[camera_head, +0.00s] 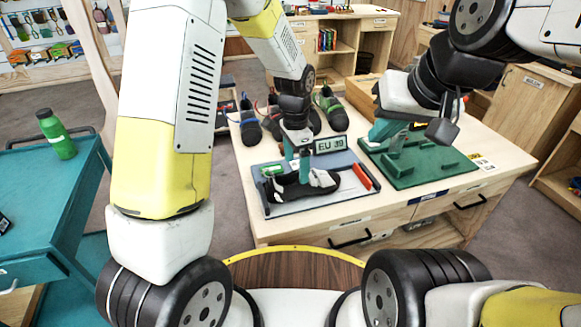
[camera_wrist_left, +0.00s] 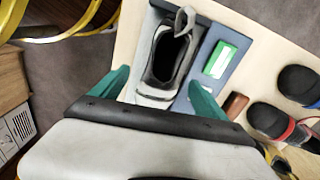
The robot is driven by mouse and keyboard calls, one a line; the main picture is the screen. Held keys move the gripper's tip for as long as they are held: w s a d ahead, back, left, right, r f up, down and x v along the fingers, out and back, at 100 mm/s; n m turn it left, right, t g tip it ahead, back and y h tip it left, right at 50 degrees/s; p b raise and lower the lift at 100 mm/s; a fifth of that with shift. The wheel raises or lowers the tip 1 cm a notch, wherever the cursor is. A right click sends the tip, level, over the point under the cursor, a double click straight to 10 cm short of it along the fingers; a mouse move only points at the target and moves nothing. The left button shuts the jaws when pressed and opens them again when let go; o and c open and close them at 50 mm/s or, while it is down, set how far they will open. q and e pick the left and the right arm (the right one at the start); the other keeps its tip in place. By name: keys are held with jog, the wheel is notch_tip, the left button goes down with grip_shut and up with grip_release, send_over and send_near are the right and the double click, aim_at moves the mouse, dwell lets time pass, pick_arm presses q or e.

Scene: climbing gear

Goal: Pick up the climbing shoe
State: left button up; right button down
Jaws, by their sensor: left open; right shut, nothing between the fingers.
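The climbing shoe (camera_head: 290,189), black with a light grey end, lies on a grey tray (camera_head: 335,204) at the front of the wooden table. My left gripper (camera_head: 298,160) is over it, with its teal fingers pointing down. In the left wrist view the shoe (camera_wrist_left: 171,56) shows its opening and pull loop, with its grey end between the open fingers (camera_wrist_left: 160,92). I cannot tell whether the fingers touch it. My right gripper (camera_head: 388,133) is shut and empty over the green board, partly hidden by its own wrist.
An "EU 39" sign (camera_head: 330,145) and a red bar (camera_head: 362,176) are by the shoe. A green board (camera_head: 415,168) with raised pieces is to the right. Several dark shoes, one a green-trimmed shoe (camera_head: 331,108), stand behind. A teal cart (camera_head: 45,195) with a green bottle (camera_head: 55,134) is left.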

aim_at(296, 186)
pick_arm(q)
jog(key=shift+w+d+f, duration=0.1)
jog(key=shift+f, duration=0.45)
jog(key=shift+w+d+f, duration=0.1)
jog(key=shift+f, duration=0.4)
notch_tip(296, 186, down, 8)
jog(key=shift+w+a+r, duration=0.15)
jog(key=shift+r, duration=0.1)
jog(key=c, duration=1.6)
